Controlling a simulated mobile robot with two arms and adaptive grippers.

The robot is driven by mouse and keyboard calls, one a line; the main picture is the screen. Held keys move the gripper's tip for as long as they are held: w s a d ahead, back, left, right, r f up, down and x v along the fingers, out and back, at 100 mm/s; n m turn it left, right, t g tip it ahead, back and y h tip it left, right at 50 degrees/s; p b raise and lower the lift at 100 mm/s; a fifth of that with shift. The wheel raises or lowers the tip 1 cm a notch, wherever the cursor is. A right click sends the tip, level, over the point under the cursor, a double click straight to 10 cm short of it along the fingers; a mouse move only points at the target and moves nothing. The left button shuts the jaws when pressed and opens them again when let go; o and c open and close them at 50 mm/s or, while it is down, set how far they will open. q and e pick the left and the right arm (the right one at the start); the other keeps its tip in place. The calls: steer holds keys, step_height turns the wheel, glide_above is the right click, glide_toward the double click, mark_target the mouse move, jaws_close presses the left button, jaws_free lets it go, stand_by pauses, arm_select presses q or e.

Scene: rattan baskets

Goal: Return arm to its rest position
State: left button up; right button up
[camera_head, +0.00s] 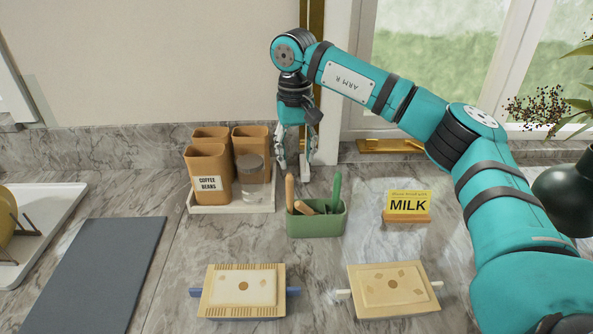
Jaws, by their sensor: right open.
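My right arm (425,110) is teal and black and comes in from the right. It reaches across to the back middle of the counter. Its gripper (294,163) points down, open, with nothing visible between the fingers. The gripper is behind the green utensil holder (316,222) and to the right of the coffee canisters. Whether the fingertips touch the counter I cannot tell. My left gripper is not in view.
Brown canisters (209,177) and a glass jar (252,180) stand on a white tray (232,208). A MILK sign (408,206) stands right of centre. Two flat tan baskets with side handles, left (212,300) and right (362,300), lie in front. A dark mat (100,270) lies left.

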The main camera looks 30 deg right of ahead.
steer(key=shift+r, duration=0.65)
